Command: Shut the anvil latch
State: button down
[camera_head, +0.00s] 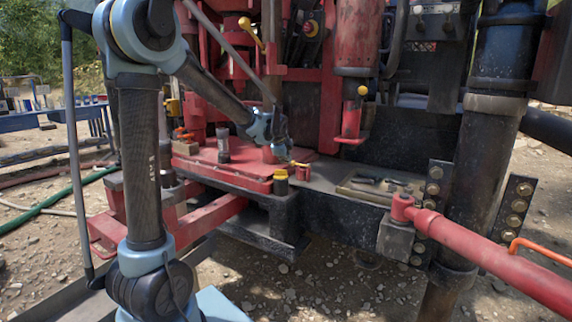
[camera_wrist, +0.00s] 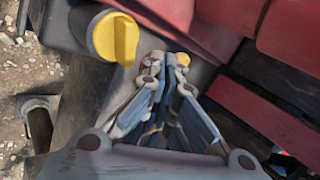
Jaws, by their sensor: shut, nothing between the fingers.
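My gripper (camera_head: 284,152) is at the end of my arm, over the right part of the red deck plate (camera_head: 225,165). In the wrist view my gripper (camera_wrist: 170,66) is shut and empty, its fingers together. A small yellow-tipped part (camera_head: 299,164) lies just below the gripper; it may be the anvil latch, but I cannot be sure. In the wrist view a small yellow piece (camera_wrist: 183,59) shows right beside the fingertips; whether they touch it I cannot tell. The rest of this part is hidden behind the fingers, so its position is unclear.
A black post with a yellow cap (camera_head: 281,182) stands at the plate's front edge; the yellow cap (camera_wrist: 116,37) is large, left of the fingers. A tool tray (camera_head: 350,190) lies to the right. A red cylinder (camera_head: 490,255) crosses the front right. Red machine columns stand behind.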

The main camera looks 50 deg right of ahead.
jog(key=w+v, duration=0.1)
jog(key=v, duration=0.5)
jog(key=shift+a, duration=0.3)
jog(key=shift+a+r, duration=0.1)
jog(key=w+a+f+n+y, duration=0.15)
jog(key=w+a+n, duration=0.3)
jog(key=a, duration=0.75)
jog(key=w+a+f+n+t+y, duration=0.15)
jog(key=w+a+n, duration=0.3)
jog(key=a, duration=0.75)
jog(key=w+a+f+n+g+y, duration=0.15)
jog(key=w+a+n, duration=0.3)
jog(key=a, duration=0.65)
jog(key=s+a+f+n+y, duration=0.1)
jog(key=s+a+f+n, duration=0.15)
jog(key=a, duration=0.35)
jog(key=s+a+f+n, duration=0.1)
jog(key=a+n, duration=0.2)
jog(key=a, duration=0.3)
jog(key=s+a+f+n+y, duration=0.1)
jog(key=s+a+n, duration=0.15)
jog(key=a, duration=0.25)
jog(key=s+a+f+n+g, duration=0.1)
jog(key=s+a+f+n, duration=0.6)
jog(key=s+a+n, duration=0.2)
jog(key=shift+s+a+f+g+y, duration=0.4)
jog(key=shift+s+a+y, duration=0.1)
jog(key=shift+s, duration=0.15)
